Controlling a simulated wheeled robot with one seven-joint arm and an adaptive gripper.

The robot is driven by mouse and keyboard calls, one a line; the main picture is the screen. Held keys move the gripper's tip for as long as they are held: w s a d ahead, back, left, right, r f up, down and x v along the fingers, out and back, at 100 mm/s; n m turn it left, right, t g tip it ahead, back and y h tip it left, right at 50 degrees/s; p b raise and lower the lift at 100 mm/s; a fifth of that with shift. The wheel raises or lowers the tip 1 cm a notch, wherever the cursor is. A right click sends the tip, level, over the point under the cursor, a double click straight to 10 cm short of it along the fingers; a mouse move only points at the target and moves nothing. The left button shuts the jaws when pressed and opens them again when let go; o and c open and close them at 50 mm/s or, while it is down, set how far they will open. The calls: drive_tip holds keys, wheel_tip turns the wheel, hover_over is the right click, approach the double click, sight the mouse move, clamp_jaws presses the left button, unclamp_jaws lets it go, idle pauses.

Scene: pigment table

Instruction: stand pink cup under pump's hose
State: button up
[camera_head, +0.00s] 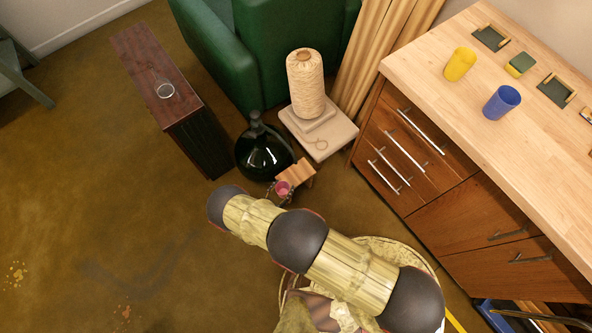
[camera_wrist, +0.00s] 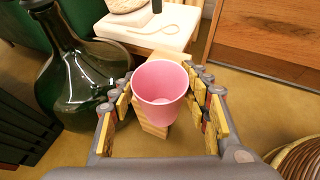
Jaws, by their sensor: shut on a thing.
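The pink cup (camera_head: 283,188) is small in the head view, at the end of my arm. In the wrist view the pink cup (camera_wrist: 160,84) is upright, mouth towards the camera, between the two fingers of my gripper (camera_wrist: 163,82). My gripper (camera_head: 281,192) is shut on it. A small wooden stand (camera_head: 297,171) is just beyond the cup; its wooden part (camera_wrist: 153,128) shows below the cup. I cannot tell whether the cup touches it. I cannot make out a pump for certain; a thin cord-like loop (camera_wrist: 155,30) lies on a pale slab.
A dark green glass bottle (camera_head: 263,152) stands close to the left of the cup. A cream cone of yarn (camera_head: 305,82) stands on the pale slab (camera_head: 341,137) behind. A wooden counter (camera_head: 430,70) bears yellow and blue cups at right. Open floor (camera_head: 90,200) lies left.

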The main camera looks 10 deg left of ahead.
drive_tip(key=b+x, duration=0.1)
drive_tip(key=x, duration=0.3)
drive_tip(key=r+b+x, duration=0.1)
drive_tip(key=b+x, duration=0.1)
drive_tip(key=x, duration=0.2)
drive_tip(key=w+b+x, duration=0.1)
drive_tip(key=b+x, duration=0.1)
drive_tip(key=x, duration=0.2)
drive_tip(key=shift+w+d+r, duration=0.15)
drive_tip(key=shift+w+r, duration=0.1)
drive_tip(key=shift+r, duration=0.1)
drive_tip(key=o, duration=1)
drive_tip(key=shift+o, duration=0.4)
